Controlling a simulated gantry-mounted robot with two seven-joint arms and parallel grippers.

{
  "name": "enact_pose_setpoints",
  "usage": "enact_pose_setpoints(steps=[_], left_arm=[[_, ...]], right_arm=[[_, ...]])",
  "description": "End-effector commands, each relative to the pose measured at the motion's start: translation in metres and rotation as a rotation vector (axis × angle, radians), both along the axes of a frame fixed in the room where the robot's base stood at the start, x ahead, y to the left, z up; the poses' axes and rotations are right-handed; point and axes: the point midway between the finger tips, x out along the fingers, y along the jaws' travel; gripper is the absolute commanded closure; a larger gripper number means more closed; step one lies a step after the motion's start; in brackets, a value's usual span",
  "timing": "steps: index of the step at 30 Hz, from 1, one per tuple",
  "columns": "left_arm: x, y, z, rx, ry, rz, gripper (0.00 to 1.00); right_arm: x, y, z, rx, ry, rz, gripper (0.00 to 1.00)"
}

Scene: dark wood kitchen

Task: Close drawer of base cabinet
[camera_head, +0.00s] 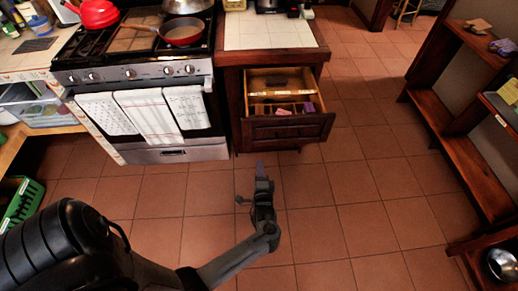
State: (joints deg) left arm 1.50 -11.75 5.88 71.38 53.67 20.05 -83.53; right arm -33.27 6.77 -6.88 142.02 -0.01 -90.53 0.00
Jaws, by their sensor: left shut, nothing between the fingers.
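The base cabinet (235,109) is dark wood with a white tiled top. Its top drawer (289,131) is pulled out toward me, and several small items lie inside, including a purple one. My left gripper (261,174) is shut and empty. In the picture it is below the drawer front, over the floor tiles, and appears apart from the drawer. My right gripper is not in view.
A stove (151,151) with towels on its oven door stands left of the cabinet. A wooden shelf unit (471,180) is at the right. The tiled floor (345,225) between is clear. A green crate (20,205) is at the left edge.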

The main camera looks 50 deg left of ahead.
Motion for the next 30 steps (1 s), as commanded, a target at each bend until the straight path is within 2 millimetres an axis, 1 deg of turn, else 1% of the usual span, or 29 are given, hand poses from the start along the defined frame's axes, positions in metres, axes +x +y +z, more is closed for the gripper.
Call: enact_pose_setpoints(steps=[1,5,8,14,21,27,30], left_arm=[[0.004,0.000,-0.005,-0.001,-0.007,0.000,1.00],[0.010,0.004,-0.004,-0.001,-0.016,0.000,1.00],[0.015,0.011,-0.003,0.001,-0.017,0.000,1.00],[0.032,0.037,-0.004,0.002,-0.018,0.000,1.00],[0.057,0.075,-0.004,0.001,-0.018,0.001,1.00],[0.073,0.099,-0.004,0.001,-0.017,0.001,1.00],[0.079,0.107,-0.004,-0.001,-0.016,-0.001,1.00]], right_arm=[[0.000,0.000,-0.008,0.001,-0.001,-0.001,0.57],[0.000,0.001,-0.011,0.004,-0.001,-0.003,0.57],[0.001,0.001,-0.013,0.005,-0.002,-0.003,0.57],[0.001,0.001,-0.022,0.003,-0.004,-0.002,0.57],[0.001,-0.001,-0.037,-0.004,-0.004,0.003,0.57],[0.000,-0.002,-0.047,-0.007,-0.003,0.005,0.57],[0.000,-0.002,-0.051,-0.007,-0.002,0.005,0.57]])
